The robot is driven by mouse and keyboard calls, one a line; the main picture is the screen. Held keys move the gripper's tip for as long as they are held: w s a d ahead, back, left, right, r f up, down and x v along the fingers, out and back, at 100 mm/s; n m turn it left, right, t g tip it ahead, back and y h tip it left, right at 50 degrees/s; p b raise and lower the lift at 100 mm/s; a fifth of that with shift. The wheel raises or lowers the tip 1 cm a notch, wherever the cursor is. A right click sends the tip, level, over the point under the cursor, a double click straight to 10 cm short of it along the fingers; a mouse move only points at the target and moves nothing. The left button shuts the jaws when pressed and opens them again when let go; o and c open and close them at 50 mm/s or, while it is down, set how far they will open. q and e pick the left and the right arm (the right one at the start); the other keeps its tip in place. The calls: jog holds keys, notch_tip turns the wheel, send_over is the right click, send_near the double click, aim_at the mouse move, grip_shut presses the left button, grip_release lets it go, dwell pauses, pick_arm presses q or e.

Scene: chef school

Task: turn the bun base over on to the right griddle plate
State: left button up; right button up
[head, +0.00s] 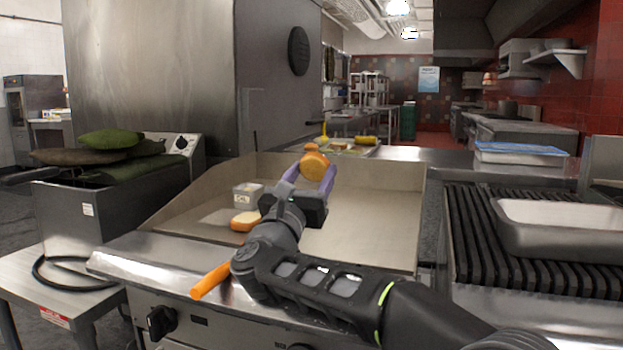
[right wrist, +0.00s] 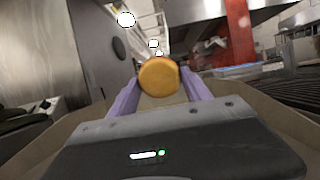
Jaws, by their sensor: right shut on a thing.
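My right gripper (head: 312,172) is shut on a round, orange-brown bun base (head: 314,165), held on edge above the griddle plate (head: 375,215). In the right wrist view the bun base (right wrist: 158,76) sits between the tips of the two purple fingers (right wrist: 160,88), a round browned face toward the camera. Another bun piece (head: 246,221), with a pale top and orange side, lies on the griddle to the left of my right wrist. My arm hides part of the plate. My left gripper is not in view.
An orange handle (head: 211,281) sticks out over the front edge. A tray with food (head: 345,148) lies behind the griddle. A ribbed grill (head: 470,235) with a metal pan (head: 565,228) is at right.

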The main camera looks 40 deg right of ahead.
jog(key=o, duration=1.4)
jog(key=shift+s+a+b, duration=0.55)
jog(key=shift+a+b, duration=0.25)
jog(key=shift+b, duration=0.05)
jog(key=shift+s+a+b, duration=0.75)
jog(key=shift+a+b, duration=0.1)
jog(key=shift+a, duration=0.25)
jog(key=shift+s+a+r+b, duration=0.15)
jog(key=shift+s+a+b, duration=0.55)
jog(key=shift+a, duration=0.25)
jog(key=shift+s+a+r+b, duration=0.15)
jog(key=shift+s+a+b, duration=0.45)
jog(key=shift+a, duration=0.35)
